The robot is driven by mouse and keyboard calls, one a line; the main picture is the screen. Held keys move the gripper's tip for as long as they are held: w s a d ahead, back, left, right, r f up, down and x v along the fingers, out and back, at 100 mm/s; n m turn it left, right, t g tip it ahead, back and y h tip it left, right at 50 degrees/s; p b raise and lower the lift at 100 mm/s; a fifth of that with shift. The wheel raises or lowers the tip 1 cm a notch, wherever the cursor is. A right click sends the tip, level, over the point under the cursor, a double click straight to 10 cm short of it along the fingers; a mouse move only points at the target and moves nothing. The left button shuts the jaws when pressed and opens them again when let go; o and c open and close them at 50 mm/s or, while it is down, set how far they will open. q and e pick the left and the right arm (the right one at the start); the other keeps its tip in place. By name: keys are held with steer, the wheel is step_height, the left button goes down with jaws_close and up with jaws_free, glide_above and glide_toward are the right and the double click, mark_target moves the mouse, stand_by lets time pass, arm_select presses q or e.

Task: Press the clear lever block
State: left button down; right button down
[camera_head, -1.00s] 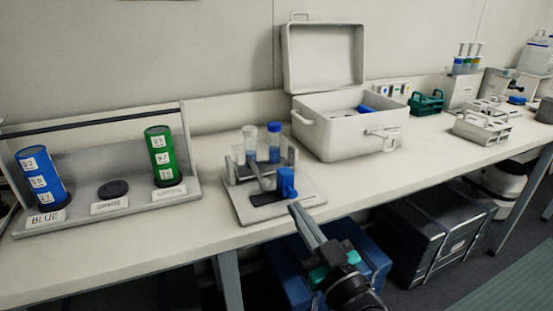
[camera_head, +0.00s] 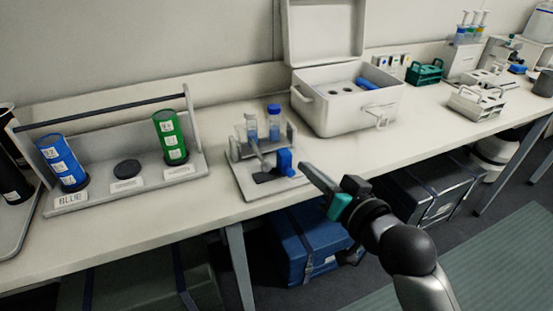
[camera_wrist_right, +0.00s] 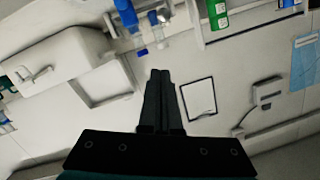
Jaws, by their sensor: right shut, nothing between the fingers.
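The lever stand (camera_head: 243,182) is a pale grey base with a rack, a slanted grey lever (camera_head: 257,152) and a dark pad (camera_head: 265,178). A blue block (camera_head: 285,162) stands at its right side; I cannot tell which part is the clear lever block. Two tubes stand in the rack, a clear one (camera_head: 251,128) and a blue-capped one (camera_head: 274,124). My right gripper (camera_head: 304,166) is shut and empty, its tip just right of the blue block; contact cannot be told. Its closed fingers also show in the right wrist view (camera_wrist_right: 160,74). My left gripper is out of view.
A holder at left carries a blue cylinder (camera_head: 62,160) and a green cylinder (camera_head: 171,138). An open white case (camera_head: 345,112) stands behind, to the right. A green rack (camera_head: 425,71) is farther right. Bare bench (camera_head: 150,215) lies in front of the holder.

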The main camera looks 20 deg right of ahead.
steer(key=w+a+f+b, duration=0.2)
steer(key=w+f, duration=0.3)
steer(key=w, duration=0.5)
steer(key=shift+a, duration=0.5)
steer(key=shift+f, duration=0.1)
